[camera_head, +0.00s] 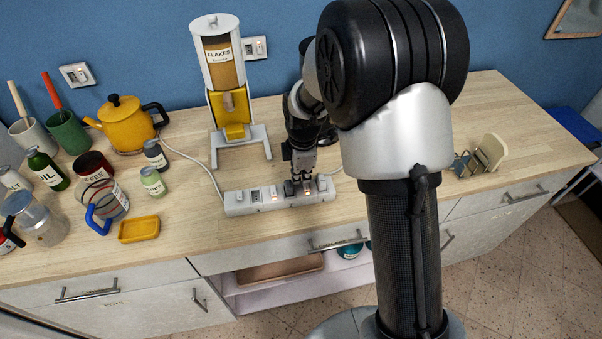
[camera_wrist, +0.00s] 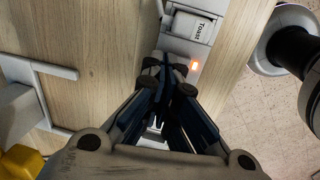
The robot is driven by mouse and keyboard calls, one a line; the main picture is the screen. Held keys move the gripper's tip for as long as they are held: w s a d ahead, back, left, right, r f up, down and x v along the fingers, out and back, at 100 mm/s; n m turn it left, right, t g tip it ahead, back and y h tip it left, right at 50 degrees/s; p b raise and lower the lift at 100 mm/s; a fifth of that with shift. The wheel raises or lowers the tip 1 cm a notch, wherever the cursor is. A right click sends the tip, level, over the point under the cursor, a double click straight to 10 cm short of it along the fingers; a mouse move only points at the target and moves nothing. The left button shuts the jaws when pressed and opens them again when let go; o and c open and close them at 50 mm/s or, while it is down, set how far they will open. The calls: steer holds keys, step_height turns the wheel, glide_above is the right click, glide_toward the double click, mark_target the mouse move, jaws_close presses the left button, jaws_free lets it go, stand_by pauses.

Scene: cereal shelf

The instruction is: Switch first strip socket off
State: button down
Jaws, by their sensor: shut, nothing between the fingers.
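The white power strip (camera_head: 262,199) lies on the wooden counter, with several sockets and rocker switches along it. Small orange lights glow on it. My gripper (camera_head: 300,187) points down at the strip, over its right half, with its fingers shut and empty. In the wrist view my gripper (camera_wrist: 172,72) covers part of the strip (camera_wrist: 187,48). A switch labelled "Toast" (camera_wrist: 195,27) and one lit orange light show just beyond the fingertips. Whether the fingertips touch the strip I cannot tell. The part of the strip under the fingers is hidden.
A cereal dispenser (camera_head: 222,75) labelled "FLAKES" stands behind the strip. A yellow teapot (camera_head: 126,126), jars, bottles and a yellow dish (camera_head: 139,229) stand to the left. A toast rack (camera_head: 488,152) is at the right. The counter in front of the strip is clear.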

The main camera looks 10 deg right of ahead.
steer(key=shift+w+f+g+p, duration=0.2)
steer(key=shift+g+p, duration=0.3)
steer(key=shift+p, duration=0.55)
steer(key=shift+w+f, duration=0.1)
steer(key=shift+f, duration=0.05)
steer(key=shift+s, duration=0.3)
steer(key=shift+s+r, duration=0.25)
steer(key=shift+s, duration=0.35)
